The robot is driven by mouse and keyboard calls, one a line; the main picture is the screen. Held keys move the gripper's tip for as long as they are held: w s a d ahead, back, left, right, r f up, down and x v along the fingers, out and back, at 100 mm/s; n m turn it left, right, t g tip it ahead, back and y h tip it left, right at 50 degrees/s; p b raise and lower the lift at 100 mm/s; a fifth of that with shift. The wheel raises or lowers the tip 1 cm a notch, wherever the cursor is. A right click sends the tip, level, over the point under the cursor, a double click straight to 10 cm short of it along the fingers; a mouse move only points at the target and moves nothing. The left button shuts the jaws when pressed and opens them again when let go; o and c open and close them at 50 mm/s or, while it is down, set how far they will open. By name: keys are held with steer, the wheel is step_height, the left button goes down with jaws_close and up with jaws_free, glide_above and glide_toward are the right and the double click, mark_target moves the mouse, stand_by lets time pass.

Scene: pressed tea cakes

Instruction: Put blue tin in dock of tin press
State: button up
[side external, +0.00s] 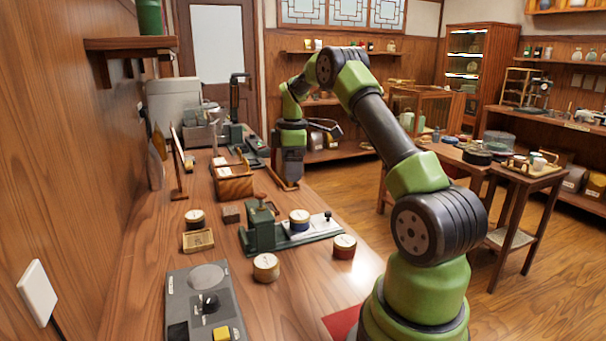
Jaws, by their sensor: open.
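The blue tin (299,219), with a pale lid and a gold band, sits upright on the bed of the tin press. The tin press (262,232) is a green device with an upright head at its left end and a long base with a pale plate (322,226) running right. The blue tin stands just right of the head; whether it is fully seated in the dock cannot be told. My gripper (290,184) points down over the counter, behind the press and well apart from the blue tin. It is open, and nothing shows between its fingers; the fingertips are small here.
A red tin (344,247), a yellow tin (266,267) and a dark tin (195,219) stand around the press. A grey control box (205,300) lies in front. A wooden box with papers (234,187) is left of my gripper. The counter's front right is fairly clear.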

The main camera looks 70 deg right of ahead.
steer(key=s+a+r+m+t, duration=0.1)
steer(key=a+r+m+t, duration=0.1)
steer(key=a+r, duration=0.65)
steer(key=s+a+r+m+t, duration=0.25)
steer(key=a+r, duration=0.35)
steer(key=a, duration=0.5)
steer(key=s+a+f+m+t+y, duration=0.1)
steer(key=s+a+m, duration=0.4)
steer(key=s+a, duration=0.6)
steer(key=shift+s+a+t+y, duration=0.35)
steer(key=shift+s+t+y, duration=0.25)
steer(key=shift+s, duration=0.15)
